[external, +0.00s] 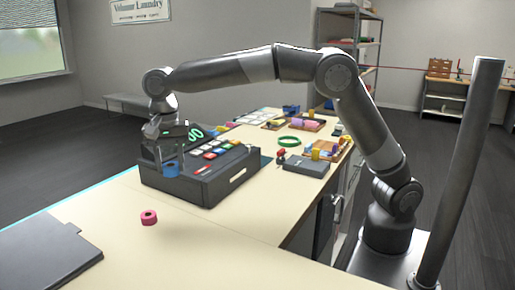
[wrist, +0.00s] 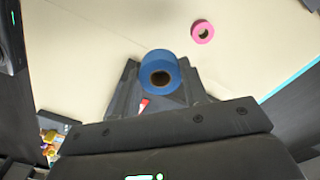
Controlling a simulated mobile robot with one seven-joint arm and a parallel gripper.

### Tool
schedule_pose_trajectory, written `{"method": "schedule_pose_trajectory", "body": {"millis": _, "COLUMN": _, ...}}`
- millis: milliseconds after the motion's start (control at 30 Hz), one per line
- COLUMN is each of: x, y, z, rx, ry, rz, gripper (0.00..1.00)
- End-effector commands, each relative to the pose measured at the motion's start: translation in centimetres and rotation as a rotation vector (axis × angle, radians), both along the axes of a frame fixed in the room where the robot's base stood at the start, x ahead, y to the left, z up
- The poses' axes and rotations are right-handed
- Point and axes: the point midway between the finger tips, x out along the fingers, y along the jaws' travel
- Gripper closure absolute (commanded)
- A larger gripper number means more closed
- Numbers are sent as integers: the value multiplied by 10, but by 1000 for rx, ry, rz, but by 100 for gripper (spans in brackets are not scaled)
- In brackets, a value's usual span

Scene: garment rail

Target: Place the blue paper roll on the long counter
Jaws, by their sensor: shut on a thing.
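The blue paper roll (external: 171,169) is held between the fingers of my gripper (external: 170,155), in front of the left end of a dark register-like unit. In the wrist view the blue roll (wrist: 158,62) sits between the two dark fingers, with its round core hole showing. My gripper (wrist: 160,82) is shut on it. The long counter (external: 205,222) is a pale beige top running from the front to the back. Its surface also shows beyond the roll in the wrist view (wrist: 90,45). How far the roll is above the counter is hard to tell.
A pink roll (external: 149,217) lies on the counter in front of the dark unit (external: 205,175) with coloured keys. A flat grey slab (external: 48,252) lies at the front left. Several small items crowd the counter's far part. Bare counter surrounds the pink roll.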

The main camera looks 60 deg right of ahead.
Motion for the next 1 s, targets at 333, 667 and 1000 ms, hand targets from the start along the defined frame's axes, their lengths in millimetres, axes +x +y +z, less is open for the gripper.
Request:
{"method": "schedule_pose_trajectory", "body": {"millis": 333, "x": -55, "y": 76, "z": 0, "rx": 2, "ry": -1, "rz": 211, "gripper": 82}}
{"method": "schedule_pose_trajectory", "body": {"millis": 667, "x": -58, "y": 79, "z": -42, "rx": 0, "ry": 2, "rz": 221, "gripper": 82}}
{"method": "schedule_pose_trajectory", "body": {"millis": 1000, "x": -61, "y": 89, "z": -56, "rx": 2, "ry": 1, "rz": 223, "gripper": 82}}
